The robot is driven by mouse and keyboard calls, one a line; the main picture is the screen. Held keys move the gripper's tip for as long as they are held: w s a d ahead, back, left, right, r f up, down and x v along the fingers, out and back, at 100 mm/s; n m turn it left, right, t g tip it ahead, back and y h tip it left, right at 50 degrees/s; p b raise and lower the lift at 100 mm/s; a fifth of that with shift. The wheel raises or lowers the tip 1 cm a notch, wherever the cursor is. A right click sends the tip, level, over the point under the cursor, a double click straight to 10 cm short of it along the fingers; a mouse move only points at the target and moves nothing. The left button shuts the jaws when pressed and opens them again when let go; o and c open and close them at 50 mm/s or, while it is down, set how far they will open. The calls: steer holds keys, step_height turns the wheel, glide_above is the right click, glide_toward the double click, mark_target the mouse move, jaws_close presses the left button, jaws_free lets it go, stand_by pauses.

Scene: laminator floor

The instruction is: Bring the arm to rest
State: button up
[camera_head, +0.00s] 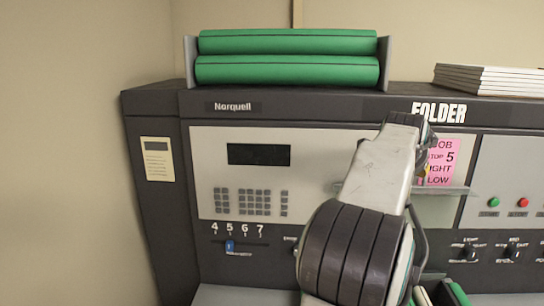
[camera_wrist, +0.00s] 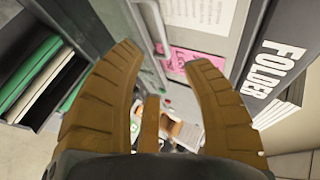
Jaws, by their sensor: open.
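The gripper's fingers cannot be made out there. The folder machine (camera_head: 160,102) is dark with light grey panels, and its FOLDER lettering also shows on a dark strip in the wrist view (camera_wrist: 278,62).
Two green rolls (camera_head: 287,70) lie on top of the machine at left, and a stack of white sheets (camera_head: 490,78) at right. A pink note (camera_head: 440,165) is on its front. The blue slider (camera_head: 229,246), keypad and buttons are on the panels. A beige wall stands at left.

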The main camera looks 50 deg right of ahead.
stand_by(0.3)
steer(key=s+a+f+n+g+y, duration=0.1)
steer(key=a+f+n+y, duration=0.2)
steer(key=a+f+n, duration=0.5)
steer(key=a+f+n+y, duration=0.4)
steer(key=a+f+n, duration=0.15)
steer(key=f, duration=0.55)
steer(key=w+a+f+n+t+y+b, duration=0.1)
steer(key=a+n, duration=0.4)
steer(key=a, duration=0.8)
steer(key=w+a+f+n+t+y+b, duration=0.1)
steer(key=w+a+f+n, duration=0.2)
steer(key=a, duration=1.1)
steer(key=w+a+f+n+t+y+b, duration=0.1)
steer(key=w+a+f+n+y, duration=0.1)
steer(key=w+a+n, duration=0.3)
steer(key=a+n, duration=0.4)
steer(key=a, duration=0.4)
steer(key=shift+a+t+b, duration=0.35)
steer(key=shift+t+b, duration=0.05)
steer(key=shift+d+f+n, duration=0.1)
steer(key=shift+n, duration=0.15)
